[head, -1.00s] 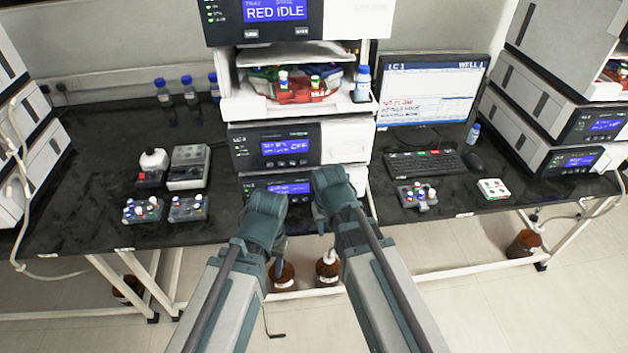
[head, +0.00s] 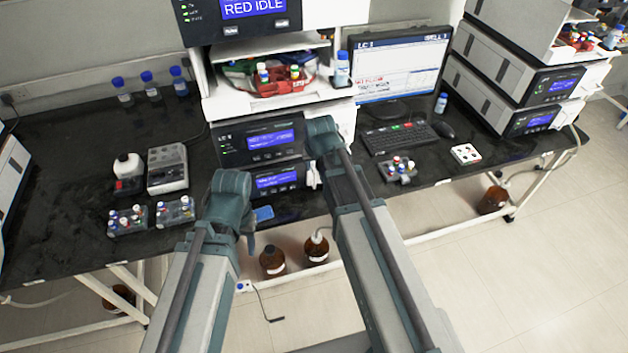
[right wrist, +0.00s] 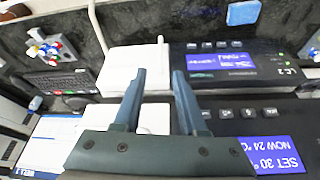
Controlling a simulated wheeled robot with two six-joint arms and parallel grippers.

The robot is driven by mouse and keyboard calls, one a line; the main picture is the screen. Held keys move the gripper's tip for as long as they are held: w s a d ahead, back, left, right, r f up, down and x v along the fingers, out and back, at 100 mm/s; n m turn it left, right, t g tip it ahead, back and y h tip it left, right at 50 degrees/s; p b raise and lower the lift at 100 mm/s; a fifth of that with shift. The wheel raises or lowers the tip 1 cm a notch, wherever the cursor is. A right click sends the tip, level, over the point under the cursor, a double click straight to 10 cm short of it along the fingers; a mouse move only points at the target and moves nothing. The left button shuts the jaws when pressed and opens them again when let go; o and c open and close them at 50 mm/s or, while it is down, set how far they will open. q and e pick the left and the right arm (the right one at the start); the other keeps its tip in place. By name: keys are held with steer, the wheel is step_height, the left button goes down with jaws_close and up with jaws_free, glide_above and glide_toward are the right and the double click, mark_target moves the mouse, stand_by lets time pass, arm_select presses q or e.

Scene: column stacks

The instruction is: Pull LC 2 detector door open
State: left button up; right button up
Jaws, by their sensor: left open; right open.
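The middle stack holds two dark-fronted modules with blue screens, an upper one (head: 262,140) and a lower one (head: 275,180). In the right wrist view, which is upside down, an "LC 2" label marks the lower module (right wrist: 275,62). A white door panel (right wrist: 122,72) with an upright handle bar (right wrist: 161,50) sits beside its screen and looks shut. In the head view my right arm mostly hides this door (head: 312,177). My right gripper (right wrist: 160,82) is open and empty, fingers pointing at the handle bar, apparently apart from it. My left gripper (head: 243,215) is open, left of the lower module's front.
A light blue flat item (head: 264,213) lies at the bench front edge. Vial racks (head: 127,220) stand left; a keyboard (head: 398,138), monitor (head: 400,65) and vial rack (head: 397,170) stand right. Brown bottles (head: 273,262) stand below the bench. Another stack (head: 520,90) is at right.

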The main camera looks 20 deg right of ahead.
mark_target(314, 187)
steer(key=b+x, duration=1)
steer(key=x, duration=0.2)
steer(key=shift+f, duration=0.1)
steer(key=shift+s, duration=0.1)
jaws_close()
stand_by(1.0)
